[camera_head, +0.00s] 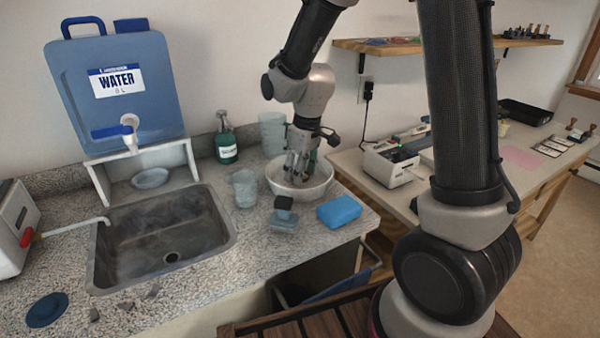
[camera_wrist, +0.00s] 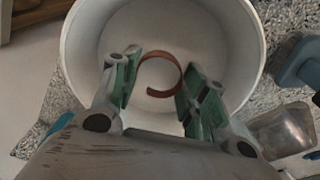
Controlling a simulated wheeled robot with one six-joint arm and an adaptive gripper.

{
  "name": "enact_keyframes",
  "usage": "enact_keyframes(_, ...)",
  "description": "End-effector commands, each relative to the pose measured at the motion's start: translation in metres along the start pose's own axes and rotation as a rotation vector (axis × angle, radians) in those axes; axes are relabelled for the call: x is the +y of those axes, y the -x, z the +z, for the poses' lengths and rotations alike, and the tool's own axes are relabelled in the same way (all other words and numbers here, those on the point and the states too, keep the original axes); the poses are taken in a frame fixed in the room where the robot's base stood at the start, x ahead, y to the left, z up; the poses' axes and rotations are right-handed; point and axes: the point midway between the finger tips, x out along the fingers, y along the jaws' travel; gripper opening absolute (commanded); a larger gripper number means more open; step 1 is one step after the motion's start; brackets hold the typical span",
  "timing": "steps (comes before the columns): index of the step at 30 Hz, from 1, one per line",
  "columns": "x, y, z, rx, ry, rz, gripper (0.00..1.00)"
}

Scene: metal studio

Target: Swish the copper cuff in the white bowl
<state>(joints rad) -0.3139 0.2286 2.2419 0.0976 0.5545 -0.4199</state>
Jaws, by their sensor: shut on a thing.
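The white bowl (camera_head: 318,187) stands on the speckled counter, right of the sink. My gripper (camera_head: 300,168) reaches down into it from above. In the wrist view my gripper (camera_wrist: 158,88) is shut on the copper cuff (camera_wrist: 150,92), an open C-shaped ring held between the green-lined fingers. The cuff is within the bowl's outline; the white bowl (camera_wrist: 240,50) surrounds it in that view. I cannot tell whether the cuff touches the bowl's floor or whether there is liquid in the bowl. In the head view the cuff is hidden.
A blue sponge (camera_head: 340,211), a scrub brush (camera_head: 284,214) and a clear cup (camera_head: 244,188) stand close around the bowl. A green bottle (camera_head: 226,140) and a clear pitcher (camera_head: 272,134) are behind. The sink (camera_head: 165,240) and blue water container (camera_head: 120,95) are left.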

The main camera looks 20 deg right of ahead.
Motion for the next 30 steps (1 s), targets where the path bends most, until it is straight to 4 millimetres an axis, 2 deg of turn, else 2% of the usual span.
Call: enact_keyframes(30,-0.001,0.076,-0.01,0.001,0.0,0.0,0.25)
